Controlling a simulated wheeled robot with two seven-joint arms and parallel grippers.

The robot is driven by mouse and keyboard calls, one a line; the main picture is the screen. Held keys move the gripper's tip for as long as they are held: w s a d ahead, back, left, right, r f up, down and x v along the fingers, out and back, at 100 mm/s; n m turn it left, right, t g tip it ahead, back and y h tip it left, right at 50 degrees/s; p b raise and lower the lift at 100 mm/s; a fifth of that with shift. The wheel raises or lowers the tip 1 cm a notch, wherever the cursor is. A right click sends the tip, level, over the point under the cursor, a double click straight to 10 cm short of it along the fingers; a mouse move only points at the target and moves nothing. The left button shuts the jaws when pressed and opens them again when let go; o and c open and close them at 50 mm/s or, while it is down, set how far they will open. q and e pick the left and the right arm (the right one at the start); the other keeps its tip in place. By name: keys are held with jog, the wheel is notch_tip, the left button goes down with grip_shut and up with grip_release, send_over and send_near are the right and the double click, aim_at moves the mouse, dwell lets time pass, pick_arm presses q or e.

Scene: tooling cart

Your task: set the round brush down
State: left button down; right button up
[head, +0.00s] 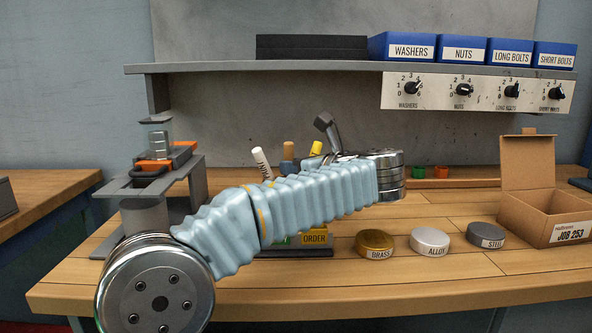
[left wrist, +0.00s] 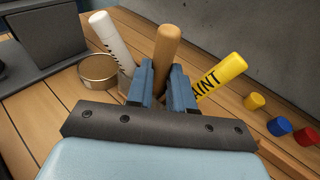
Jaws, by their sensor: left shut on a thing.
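A round wooden handle, which I take as the round brush (left wrist: 167,48), stands up between the two blue fingers of my left gripper (left wrist: 163,88) in the left wrist view. The gripper is shut on it. The brush's lower end is hidden by the gripper, so I cannot tell what it touches. In the head view the tan top of the brush (head: 288,150) shows above my arm, between a white marker (head: 262,163) and a yellow paint marker (head: 316,148). My right gripper is not in view.
The white marker (left wrist: 110,42) and yellow marker (left wrist: 222,75) flank the gripper closely. Brass (head: 375,243), alloy (head: 430,241) and steel (head: 486,235) discs and an open cardboard box (head: 530,215) stand to the right. A shelf (head: 300,67) runs above. Bare wood lies at front right.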

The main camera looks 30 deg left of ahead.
pick_arm(q)
jog(key=c, duration=1.3)
grip_release()
jog(key=shift+r, duration=0.1)
jog(key=p+v, duration=0.1)
jog(key=v, duration=1.1)
